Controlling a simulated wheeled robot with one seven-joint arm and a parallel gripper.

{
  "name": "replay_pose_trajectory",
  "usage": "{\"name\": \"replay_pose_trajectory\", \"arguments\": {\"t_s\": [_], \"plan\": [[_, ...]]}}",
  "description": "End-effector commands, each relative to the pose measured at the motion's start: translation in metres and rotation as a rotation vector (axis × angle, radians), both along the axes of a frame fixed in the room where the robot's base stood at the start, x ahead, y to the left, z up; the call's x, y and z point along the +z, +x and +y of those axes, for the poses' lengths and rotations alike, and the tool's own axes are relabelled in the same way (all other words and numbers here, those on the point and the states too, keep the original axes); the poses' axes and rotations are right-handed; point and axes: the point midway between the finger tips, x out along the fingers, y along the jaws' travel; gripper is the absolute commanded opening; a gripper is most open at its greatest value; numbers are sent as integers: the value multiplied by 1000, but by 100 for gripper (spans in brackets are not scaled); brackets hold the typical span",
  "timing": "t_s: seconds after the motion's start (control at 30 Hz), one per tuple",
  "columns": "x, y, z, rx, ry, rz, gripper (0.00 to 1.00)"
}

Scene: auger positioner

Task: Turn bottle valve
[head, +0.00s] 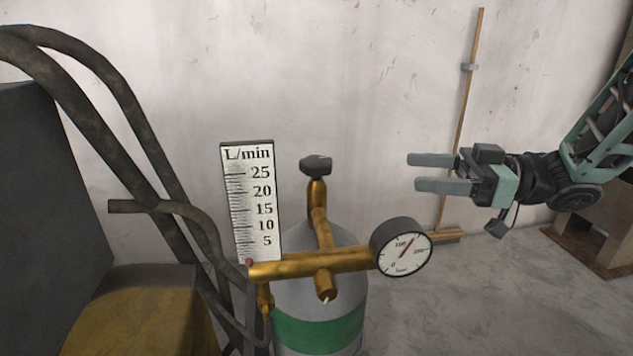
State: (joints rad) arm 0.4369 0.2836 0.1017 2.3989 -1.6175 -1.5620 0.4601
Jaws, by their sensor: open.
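The gas bottle (320,334) is grey with a green band and stands on the floor at the lower middle of the head view. A dark valve knob (316,165) sits on top of its brass stem. My gripper (412,172) is to the right of the knob and apart from it, at about the same height in the picture. Its two grey fingers point left, are spread apart, and have nothing between them.
Brass pipework (310,264) crosses the bottle's front, with a round pressure gauge (402,247) at right and an L/min scale (250,200) at left. Dark bent tubes (110,120) and a yellow-brown block (140,315) fill the left. A thin copper pipe (465,110) runs up the wall.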

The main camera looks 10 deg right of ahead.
Motion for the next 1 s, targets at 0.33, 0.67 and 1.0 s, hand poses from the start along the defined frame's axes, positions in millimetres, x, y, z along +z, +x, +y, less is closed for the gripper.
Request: {"name": "replay_pose_trajectory", "arguments": {"t_s": [0.33, 0.67, 1.0], "plan": [[1, 13, 46, -2, 1, 1, 68], [1, 34, 112, -1, 1, 2, 68], [0, 50, 158, -4, 1, 2, 68]]}}
